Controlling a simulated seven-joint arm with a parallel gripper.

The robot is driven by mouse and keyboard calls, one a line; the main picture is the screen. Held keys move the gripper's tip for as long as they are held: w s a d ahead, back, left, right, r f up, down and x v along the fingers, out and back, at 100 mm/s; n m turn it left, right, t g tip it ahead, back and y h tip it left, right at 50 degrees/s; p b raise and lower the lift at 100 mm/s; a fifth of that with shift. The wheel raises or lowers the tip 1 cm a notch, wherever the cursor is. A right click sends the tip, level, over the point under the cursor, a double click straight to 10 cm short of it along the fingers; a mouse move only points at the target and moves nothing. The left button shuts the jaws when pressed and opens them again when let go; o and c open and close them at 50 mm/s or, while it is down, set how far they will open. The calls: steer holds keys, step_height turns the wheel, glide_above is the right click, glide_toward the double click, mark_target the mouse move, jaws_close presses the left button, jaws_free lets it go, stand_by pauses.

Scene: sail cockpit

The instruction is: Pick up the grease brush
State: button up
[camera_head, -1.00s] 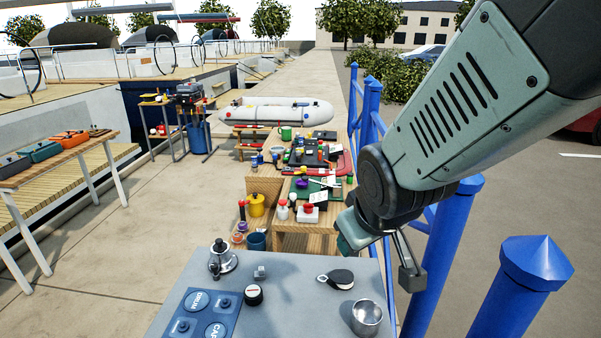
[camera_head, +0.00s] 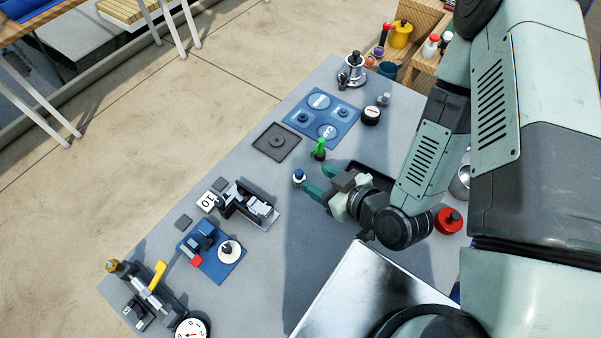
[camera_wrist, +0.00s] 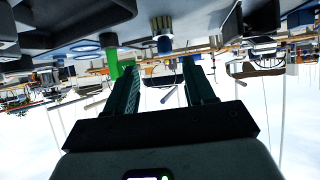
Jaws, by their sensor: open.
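My gripper (camera_head: 321,182) is open and empty above the grey workbench, its two green fingers pointing left. It also shows in the wrist view (camera_wrist: 162,72). I cannot tell for certain which is the grease brush.
A square dark tray (camera_head: 276,141) and a blue mat with round places (camera_head: 322,116) lie beyond the gripper. A metal fixture (camera_head: 246,205) and a blue board (camera_head: 212,252) lie to the left. A red-topped can (camera_head: 448,221) stands beside my arm. Bare bench lies below the fingers.

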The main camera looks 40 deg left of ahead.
mark_target(301, 175)
steer(key=shift+s+a+f, duration=0.15)
steer(key=shift+s, duration=0.2)
steer(key=shift+a+f, duration=0.15)
steer(key=shift+a, duration=0.15)
steer(key=x, duration=0.6)
steer(key=shift+w+a+f, duration=0.1)
steer(key=shift+w+a, duration=0.05)
steer(key=shift+a, duration=0.2)
jaws_close()
